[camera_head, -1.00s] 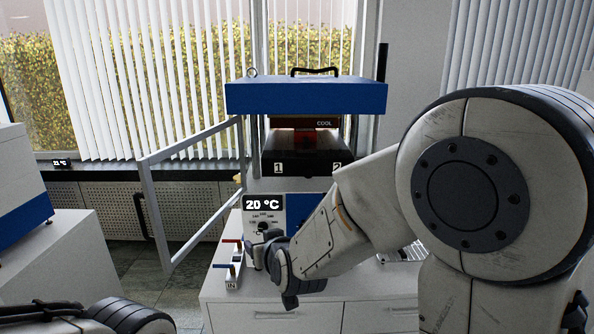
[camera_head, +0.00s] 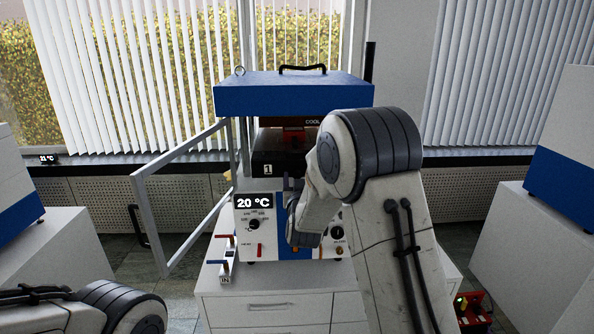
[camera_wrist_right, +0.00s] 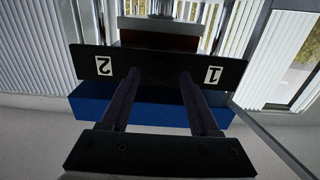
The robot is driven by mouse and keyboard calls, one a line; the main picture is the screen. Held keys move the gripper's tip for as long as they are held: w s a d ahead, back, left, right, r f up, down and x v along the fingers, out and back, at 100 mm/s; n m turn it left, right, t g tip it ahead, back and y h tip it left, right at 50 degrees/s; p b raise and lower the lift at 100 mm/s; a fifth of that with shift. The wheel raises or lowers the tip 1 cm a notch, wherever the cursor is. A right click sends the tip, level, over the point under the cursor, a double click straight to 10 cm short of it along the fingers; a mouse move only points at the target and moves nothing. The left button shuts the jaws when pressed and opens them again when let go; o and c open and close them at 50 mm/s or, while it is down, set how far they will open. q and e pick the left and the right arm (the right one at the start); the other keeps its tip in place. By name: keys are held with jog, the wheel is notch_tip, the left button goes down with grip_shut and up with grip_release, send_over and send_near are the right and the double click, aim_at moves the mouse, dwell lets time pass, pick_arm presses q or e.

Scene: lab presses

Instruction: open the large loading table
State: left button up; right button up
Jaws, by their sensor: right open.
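The press stands ahead under a blue top (camera_head: 293,95). Its large loading table is the dark plate (camera_head: 275,163) inside, labelled 1, with its right part hidden behind my right arm in the head view. In the right wrist view, the picture is upside down and the dark plate (camera_wrist_right: 160,66) shows its front with both labels, 2 and 1. My right gripper (camera_wrist_right: 159,74) is open, with its two fingers directed at the middle of that front, between the labels. I cannot tell whether the fingertips touch it. My left gripper is not in view.
A metal frame door (camera_head: 150,215) stands open left of the press. Below are a control panel reading 20 °C (camera_head: 254,201), small levers (camera_head: 226,255) and a white cabinet (camera_head: 265,307). Other blue-and-white machines stand at far left and right (camera_head: 560,170).

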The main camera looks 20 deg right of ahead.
jog(key=shift+w+d, duration=0.15)
jog(key=shift+w, duration=0.55)
grip_shut()
dwell(1.0)
